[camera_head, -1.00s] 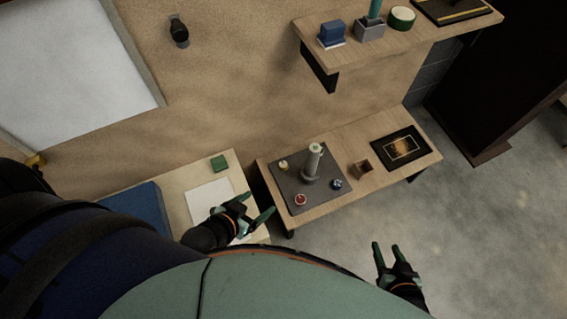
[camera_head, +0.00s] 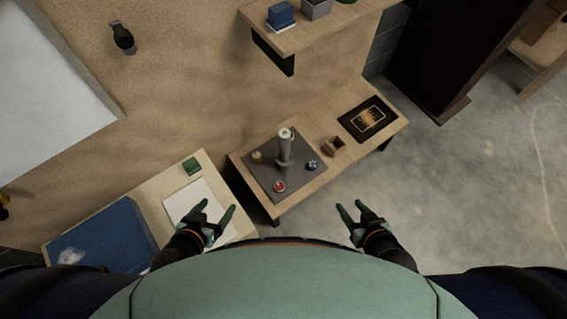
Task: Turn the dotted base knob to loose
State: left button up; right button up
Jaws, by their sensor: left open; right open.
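Small knobs stand around the cylinder: a yellowish one (camera_head: 257,156), a red one with a pale mark (camera_head: 279,186) and a blue one with light specks (camera_head: 313,164). The blue one looks dotted, but it is too small to read any marks or its setting. My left gripper (camera_head: 217,207) is open and empty over the lower table, left of the base. My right gripper (camera_head: 349,206) is open and empty over the floor, in front of the bench. Neither touches a knob.
A small wooden box (camera_head: 333,147) and a dark framed picture (camera_head: 367,119) lie right of the base. A shelf (camera_head: 330,28) overhangs behind. The lower table (camera_head: 155,199) holds a green block (camera_head: 192,166), white sheet and blue item. The floor at right is clear.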

aim_at(313, 165)
jog(key=i+l, duration=0.15)
jog(key=l, duration=0.25)
jog(key=i+l, duration=0.15)
jog(key=l, duration=0.2)
jog(key=i+l, duration=0.15)
jog(key=l, duration=0.25)
jog(key=i+l+u, duration=0.2)
jog(key=l, duration=0.2)
jog(key=l+u, duration=0.2)
jog(key=l, duration=0.15)
jog(key=i, duration=0.05)
